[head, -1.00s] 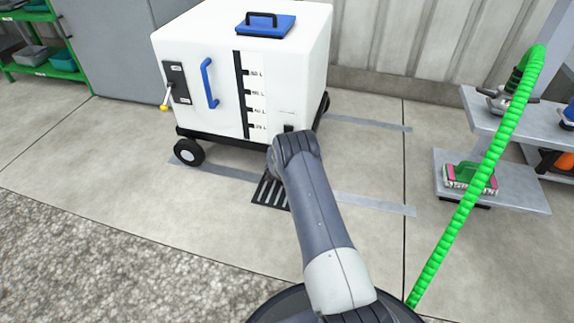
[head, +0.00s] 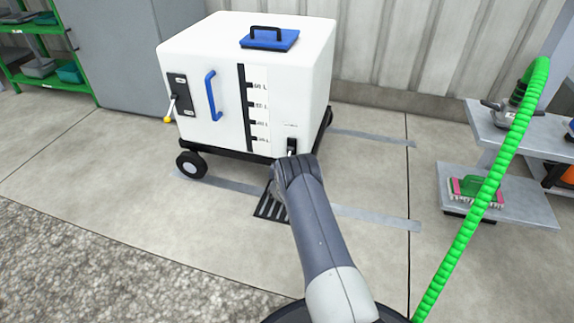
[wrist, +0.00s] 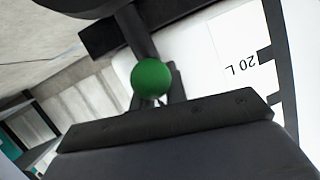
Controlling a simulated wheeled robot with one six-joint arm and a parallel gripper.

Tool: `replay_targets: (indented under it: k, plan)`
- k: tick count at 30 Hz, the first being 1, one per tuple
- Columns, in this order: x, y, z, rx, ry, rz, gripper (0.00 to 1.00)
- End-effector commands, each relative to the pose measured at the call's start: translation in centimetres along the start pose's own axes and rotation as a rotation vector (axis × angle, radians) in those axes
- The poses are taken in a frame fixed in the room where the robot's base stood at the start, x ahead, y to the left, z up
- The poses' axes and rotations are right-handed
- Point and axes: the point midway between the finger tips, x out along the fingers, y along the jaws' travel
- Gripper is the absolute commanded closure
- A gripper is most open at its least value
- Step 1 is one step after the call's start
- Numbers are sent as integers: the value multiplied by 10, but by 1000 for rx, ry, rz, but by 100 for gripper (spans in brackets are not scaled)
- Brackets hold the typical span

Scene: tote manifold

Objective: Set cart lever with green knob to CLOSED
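The white cart (head: 230,85) stands ahead with a black lever plate (head: 291,145) low at the right of its front face. A short pale stem shows just below that plate in the head view. The green knob (wrist: 151,84) is near the middle of the wrist view, in front of a dark plate and beside the upside-down "20 L" mark. My gripper (wrist: 165,112) is close to the knob; a dark part lies just below it and a dark bar reaches it from above. Contact and finger opening are unclear. In the head view my arm hides the knob and fingers.
A second lever with a yellow knob (head: 168,119) is on the cart's left side, near a blue handle (head: 213,95). A floor grate (head: 270,207) lies under my arm. A green hose (head: 482,190) and grey shelves (head: 500,200) stand right. Floor to the left is clear.

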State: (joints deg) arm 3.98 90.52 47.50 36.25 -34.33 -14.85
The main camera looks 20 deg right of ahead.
Motion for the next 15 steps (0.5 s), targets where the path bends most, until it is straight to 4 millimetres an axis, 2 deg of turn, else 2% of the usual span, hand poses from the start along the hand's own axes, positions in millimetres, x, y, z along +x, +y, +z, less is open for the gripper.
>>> replay_targets:
  k: [1, 8, 15]
  plan:
    - [-2, -2, 15, -8, -26, -7, 83]
    - [-2, -1, 14, -7, -25, -5, 65]
    - [-1, 0, 8, -4, -16, -3, 65]
